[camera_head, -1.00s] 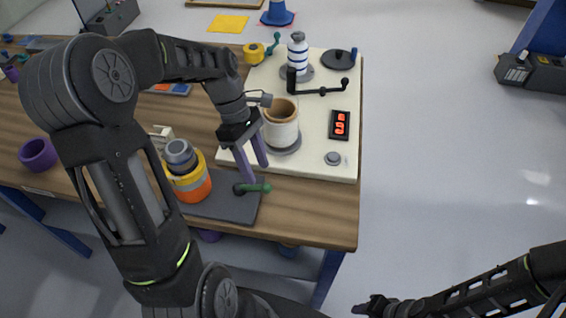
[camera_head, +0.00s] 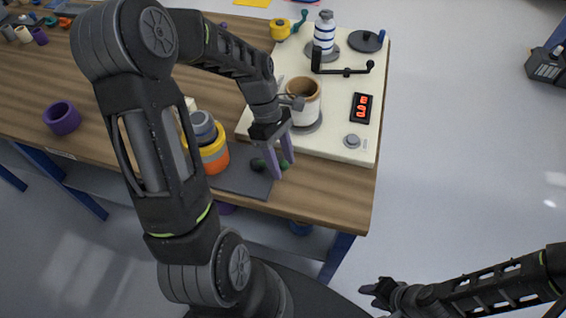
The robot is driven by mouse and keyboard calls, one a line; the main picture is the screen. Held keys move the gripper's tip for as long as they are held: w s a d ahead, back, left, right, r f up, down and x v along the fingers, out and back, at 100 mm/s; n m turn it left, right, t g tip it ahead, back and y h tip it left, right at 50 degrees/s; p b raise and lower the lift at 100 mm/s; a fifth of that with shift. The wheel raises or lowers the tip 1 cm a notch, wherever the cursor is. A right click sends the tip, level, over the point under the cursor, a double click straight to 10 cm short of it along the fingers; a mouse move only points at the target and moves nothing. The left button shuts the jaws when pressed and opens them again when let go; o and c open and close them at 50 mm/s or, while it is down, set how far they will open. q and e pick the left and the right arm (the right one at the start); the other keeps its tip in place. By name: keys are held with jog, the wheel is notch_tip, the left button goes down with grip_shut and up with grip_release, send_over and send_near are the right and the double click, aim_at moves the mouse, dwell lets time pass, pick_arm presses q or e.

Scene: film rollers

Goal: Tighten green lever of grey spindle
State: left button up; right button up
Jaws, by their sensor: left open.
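The grey spindle (camera_head: 203,124) stands upright at the table's front with a yellow and orange roll (camera_head: 215,158) around it, partly hidden by my left arm. Its dark grey base plate (camera_head: 238,181) lies at the table edge. My right gripper (camera_head: 370,294) hangs low at right, away from the table.
A purple ring (camera_head: 62,118) lies at left.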

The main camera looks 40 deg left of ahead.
pick_arm(q)
jog(key=shift+s+d+f, duration=0.1)
jog(key=shift+d+f, duration=0.15)
jog(key=shift+f, duration=0.4)
grip_shut()
dwell(1.0)
